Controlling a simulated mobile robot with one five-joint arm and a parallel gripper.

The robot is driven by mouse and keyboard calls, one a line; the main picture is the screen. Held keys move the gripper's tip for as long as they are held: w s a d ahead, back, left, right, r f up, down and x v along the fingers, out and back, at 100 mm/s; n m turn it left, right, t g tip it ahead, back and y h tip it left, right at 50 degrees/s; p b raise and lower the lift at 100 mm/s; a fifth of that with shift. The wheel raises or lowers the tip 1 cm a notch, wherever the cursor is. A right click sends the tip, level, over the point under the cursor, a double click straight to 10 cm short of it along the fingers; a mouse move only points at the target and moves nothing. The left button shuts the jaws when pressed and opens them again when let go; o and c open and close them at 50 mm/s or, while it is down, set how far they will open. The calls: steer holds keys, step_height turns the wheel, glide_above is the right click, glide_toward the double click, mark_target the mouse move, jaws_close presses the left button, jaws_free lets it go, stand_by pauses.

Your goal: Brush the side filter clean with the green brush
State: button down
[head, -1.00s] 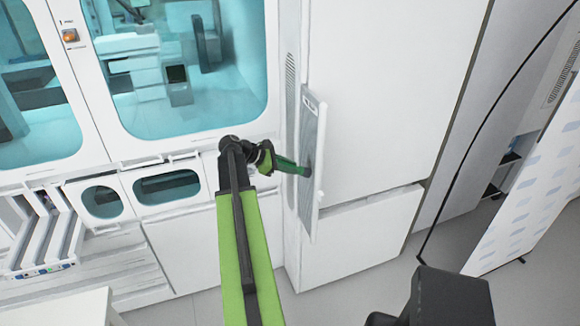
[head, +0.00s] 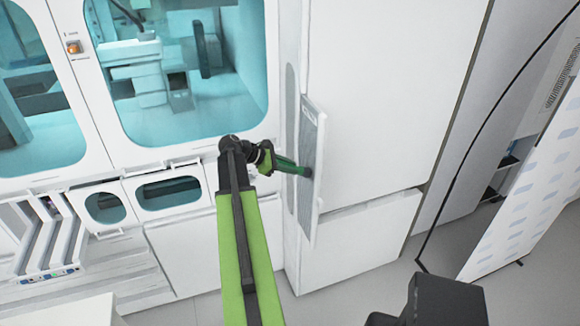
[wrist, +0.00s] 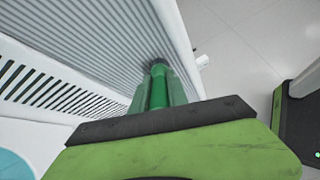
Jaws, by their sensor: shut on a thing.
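The side filter (head: 307,155) is a tall grey ribbed panel in a white frame, standing out at an angle from the side of the white machine. Its ribs also show in the wrist view (wrist: 105,30). My gripper (head: 270,159) is shut on the green brush (head: 289,166), which points right towards the filter. In the wrist view the green brush (wrist: 158,90) reaches up to the ribs, and its dark tip appears to touch them about mid-height of the panel. The gripper's fingertips are partly hidden in the wrist view.
A slotted vent opening (wrist: 45,90) is in the machine side beside the filter. Windowed cabinet doors (head: 190,140) are to the left, and a white tall cabinet (head: 390,90) is behind on the right. A hanging black cable (head: 470,130) and open floor lie further right.

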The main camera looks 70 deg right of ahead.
steer(key=shift+f+b, duration=0.9)
steer(key=shift+f, duration=0.05)
steer(key=shift+f, duration=0.15)
steer(key=shift+f+b, duration=0.75)
steer(key=shift+b, duration=0.15)
steer(key=shift+d+r, duration=0.1)
steer(key=shift+r+p, duration=1.9)
steer(key=shift+p, duration=0.05)
steer(key=shift+f, duration=0.1)
